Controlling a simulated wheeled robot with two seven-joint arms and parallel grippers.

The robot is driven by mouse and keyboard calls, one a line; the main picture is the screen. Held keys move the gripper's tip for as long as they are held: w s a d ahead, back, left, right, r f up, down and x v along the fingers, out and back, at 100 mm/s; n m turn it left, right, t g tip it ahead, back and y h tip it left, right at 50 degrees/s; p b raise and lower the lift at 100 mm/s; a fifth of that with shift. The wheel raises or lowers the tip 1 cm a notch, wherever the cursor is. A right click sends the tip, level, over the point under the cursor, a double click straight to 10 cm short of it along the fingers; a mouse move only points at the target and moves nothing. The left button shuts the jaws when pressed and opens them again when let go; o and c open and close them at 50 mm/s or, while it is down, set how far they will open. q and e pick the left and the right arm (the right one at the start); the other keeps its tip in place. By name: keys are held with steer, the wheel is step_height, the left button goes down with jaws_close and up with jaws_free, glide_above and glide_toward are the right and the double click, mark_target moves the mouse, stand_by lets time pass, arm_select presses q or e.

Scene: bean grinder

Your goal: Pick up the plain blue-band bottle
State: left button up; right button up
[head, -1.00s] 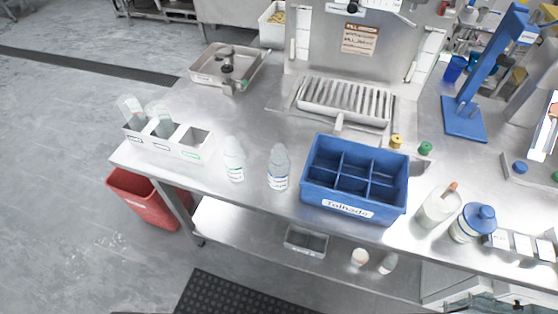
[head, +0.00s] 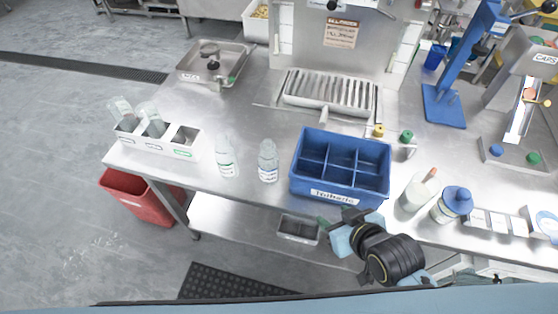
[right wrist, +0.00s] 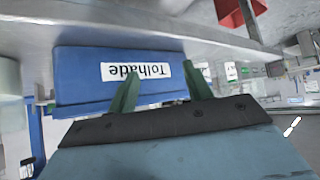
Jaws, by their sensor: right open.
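Two clear bottles stand upright on the steel table in the head view. The right one (head: 268,162) has a white label with a blue band. The left one (head: 227,157) has a pale label with blue or green edging, too small to read. I cannot tell for sure which is the plain blue-band bottle. My right gripper (head: 336,222) is at the table's front edge, just in front of the blue crate and right of both bottles. It is open and empty, its green fingers (right wrist: 161,76) apart in the right wrist view. My left gripper is not in view.
The blue divided crate (head: 340,197) stands right of the bottles. A white rack (head: 186,150) with bottles is left. A drain tray (head: 330,93) is behind. Bare table surrounds the two bottles.

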mark_target(271, 148)
steer(key=w+a+r+t+y, duration=0.2)
steer(key=w+a, duration=0.2)
steer(key=w+a+r+n+t+y, duration=0.1)
steer(key=w+a+r+t+y, duration=0.1)
steer(key=w+a+r, duration=0.1)
steer(key=w+a+r+n+t+y, duration=0.1)
steer(key=w+a+r+t, duration=0.1)
steer(key=w+a, duration=0.2)
steer(key=shift+w+a+r+t+y, duration=0.2)
steer(key=shift+w+a+t+y, duration=0.2)
steer(key=shift+w, duration=0.1)
steer(key=x, duration=0.5)
steer(key=shift+a+f, duration=0.2)
steer(key=shift+a, duration=0.05)
jaws_close()
